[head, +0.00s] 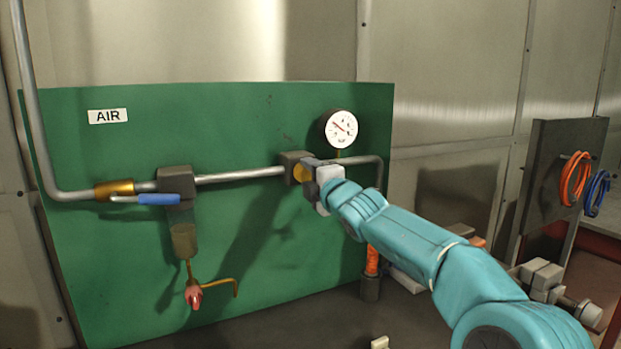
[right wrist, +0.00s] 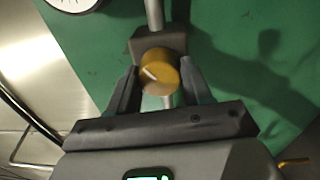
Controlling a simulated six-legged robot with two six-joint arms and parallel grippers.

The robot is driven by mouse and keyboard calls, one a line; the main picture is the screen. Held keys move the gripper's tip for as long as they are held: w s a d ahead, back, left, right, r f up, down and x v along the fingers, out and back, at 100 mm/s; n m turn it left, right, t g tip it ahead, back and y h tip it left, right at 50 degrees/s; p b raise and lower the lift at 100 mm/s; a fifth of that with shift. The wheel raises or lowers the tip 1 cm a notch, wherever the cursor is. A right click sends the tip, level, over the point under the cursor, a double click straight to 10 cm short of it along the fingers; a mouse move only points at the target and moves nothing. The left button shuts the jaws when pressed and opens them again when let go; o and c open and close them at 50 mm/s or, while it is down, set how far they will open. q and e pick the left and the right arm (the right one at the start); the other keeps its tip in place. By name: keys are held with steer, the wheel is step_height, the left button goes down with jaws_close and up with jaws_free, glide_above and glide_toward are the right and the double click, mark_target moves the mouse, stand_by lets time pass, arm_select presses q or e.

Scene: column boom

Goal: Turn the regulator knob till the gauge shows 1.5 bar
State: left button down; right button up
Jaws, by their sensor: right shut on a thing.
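The regulator knob (head: 300,173) is yellow and sits on the front of a dark regulator block (head: 290,160) in the pipe line. In the right wrist view the knob (right wrist: 160,74) shows a pale mark on its face. My right gripper (head: 312,178) is shut on the knob, with one finger on each side of it (right wrist: 157,78). The round white gauge (head: 341,128) stands above and to the right of the regulator. Its red needle shows, but the scale is too small to read. My left gripper is not in view.
A green panel (head: 100,230) carries the pipe, a blue-handled valve (head: 159,199), a filter bowl (head: 184,240) and a red drain piece (head: 193,297). Orange and blue hose coils (head: 575,178) hang at the right. The panel's lower middle is clear.

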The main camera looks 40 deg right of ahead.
steer(key=shift+f+n, duration=0.25)
steer(key=shift+n, duration=0.35)
steer(key=o, duration=1)
steer(key=shift+a+r, duration=0.1)
steer(key=shift+a, duration=0.05)
steer(key=shift+o, duration=0.2)
steer(key=shift+r, duration=0.1)
steer(key=b+v, duration=0.2)
steer(key=v, duration=1.4)
steer(key=shift+s, duration=0.2)
steer(key=shift+s, duration=0.1)
